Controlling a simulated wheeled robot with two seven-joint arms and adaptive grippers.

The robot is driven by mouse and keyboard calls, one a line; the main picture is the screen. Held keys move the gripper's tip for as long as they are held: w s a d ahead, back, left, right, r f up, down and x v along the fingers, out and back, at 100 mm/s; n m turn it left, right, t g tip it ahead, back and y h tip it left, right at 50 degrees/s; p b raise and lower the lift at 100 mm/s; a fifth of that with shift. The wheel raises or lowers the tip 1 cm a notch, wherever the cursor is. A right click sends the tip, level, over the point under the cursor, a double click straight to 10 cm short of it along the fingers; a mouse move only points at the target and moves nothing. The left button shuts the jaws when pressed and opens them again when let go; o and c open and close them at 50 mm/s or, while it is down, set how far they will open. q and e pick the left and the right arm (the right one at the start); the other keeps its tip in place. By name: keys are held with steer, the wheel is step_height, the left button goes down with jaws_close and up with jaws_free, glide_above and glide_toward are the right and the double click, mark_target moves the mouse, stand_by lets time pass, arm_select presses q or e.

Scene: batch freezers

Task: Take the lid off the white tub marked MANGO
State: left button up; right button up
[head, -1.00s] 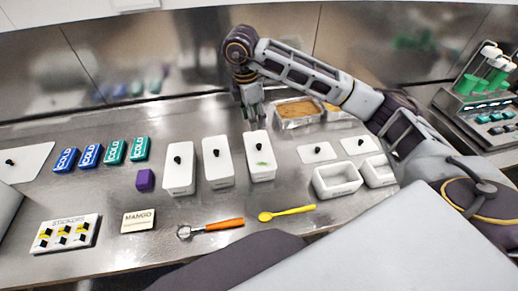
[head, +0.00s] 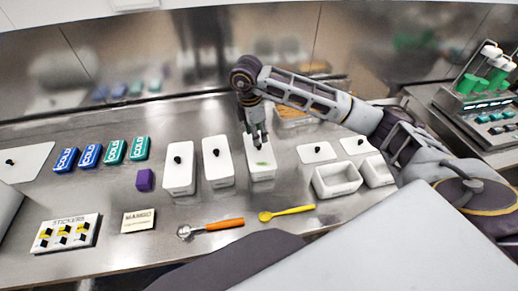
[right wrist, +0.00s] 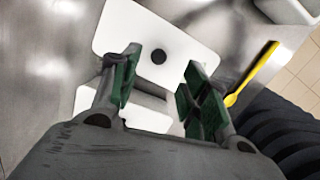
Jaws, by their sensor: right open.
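Three white lidded tubs with black knobs stand in a row: the left tub (head: 179,178), the middle tub (head: 219,170) and the right tub (head: 262,170). I cannot read MANGO on any tub; that word shows on a card (head: 138,221) in front. In the right wrist view a white lid (right wrist: 185,38) with a black knob (right wrist: 158,57) shows between and beyond the open fingers (right wrist: 162,64). My left gripper is not in view.
Open white tubs (head: 336,181) and loose lids (head: 317,152) lie to the right. A yellow spoon (head: 287,212) and an orange-handled scoop (head: 212,227) lie in front. A purple block (head: 145,180) and COLD packs (head: 114,151) are left.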

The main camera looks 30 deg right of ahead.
mark_target(259, 147)
steer(key=shift+d+f, duration=0.1)
steer(key=shift+f, duration=0.5)
steer(key=shift+w+d+f+p, duration=0.1)
steer(key=shift+f+p, duration=0.15)
steer(key=shift+f, duration=0.4)
steer(key=shift+s+d+f+p, duration=0.1)
steer(key=shift+f+p, duration=0.1)
steer(key=shift+f, duration=0.5)
steer(key=shift+w+d+f+p, duration=0.1)
steer(key=shift+f+p, duration=0.15)
steer(key=shift+f, duration=0.95)
steer(key=shift+c, duration=0.4)
jaws_close()
